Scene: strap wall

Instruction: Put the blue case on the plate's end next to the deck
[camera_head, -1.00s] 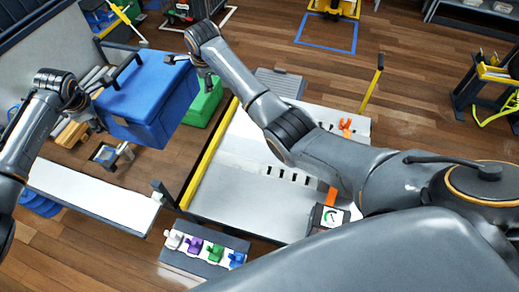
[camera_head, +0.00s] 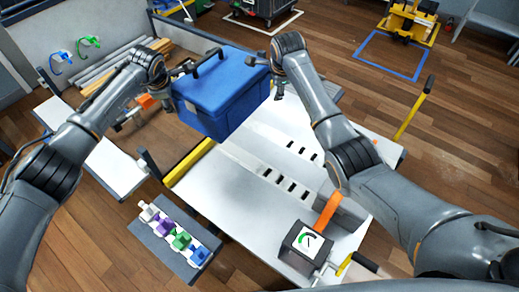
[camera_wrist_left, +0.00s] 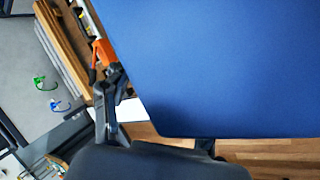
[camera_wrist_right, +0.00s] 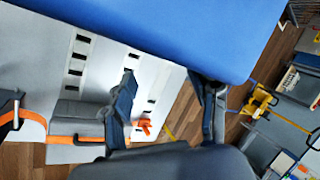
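The blue case (camera_head: 222,98) hangs level between my two grippers. My left gripper (camera_head: 168,98) is at its left end and my right gripper (camera_head: 277,90) at its right end. Each appears shut on the case's end; the gripped parts are hidden. In the left wrist view (camera_wrist_left: 240,60) and right wrist view (camera_wrist_right: 160,30), the case fills much of the picture. Below and right of it lies a long white surface (camera_head: 230,190) with dark slots and a yellow left edge. A white panel (camera_head: 118,168) lies further left. I cannot tell which is plate or deck.
A rack of coloured pieces (camera_head: 178,236) is at the lower left. A yellow post (camera_head: 412,108) rises at the right. Wood floor lies beyond.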

